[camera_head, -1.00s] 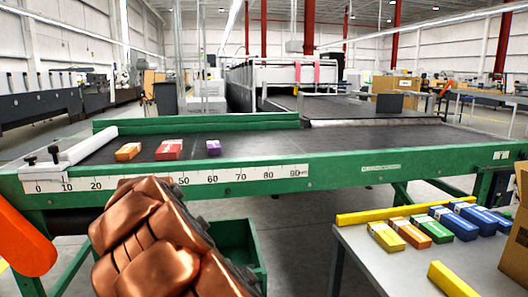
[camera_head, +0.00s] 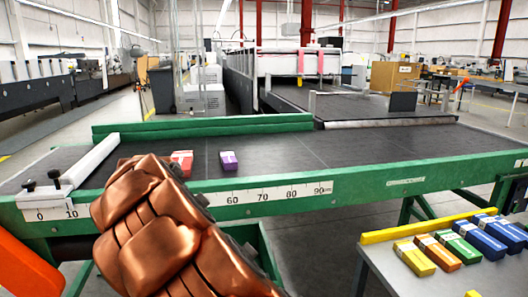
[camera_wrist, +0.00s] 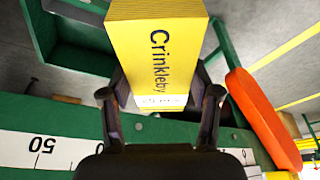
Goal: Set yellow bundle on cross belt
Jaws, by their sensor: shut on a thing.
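The wrist view shows my gripper (camera_wrist: 161,88) shut on a yellow bundle (camera_wrist: 158,45) with "Crinkleby" printed on it and a white band at its near end. One finger lies on each side of it. In the head view my copper arm hides the gripper and this bundle. The cross belt (camera_head: 300,150) is a dark, flat surface in a green frame with a scale along its front. A red bundle (camera_head: 182,158) and a purple bundle (camera_head: 228,160) lie on it. The wrist view shows the green frame and scale (camera_wrist: 35,148) below the held bundle.
A white guide bar (camera_head: 90,160) crosses the belt's left end. The belt right of the purple bundle is clear. A side table (camera_head: 390,280) at lower right holds yellow (camera_head: 413,258), orange (camera_head: 438,250), green and blue bundles. An orange part (camera_head: 25,265) stands at lower left.

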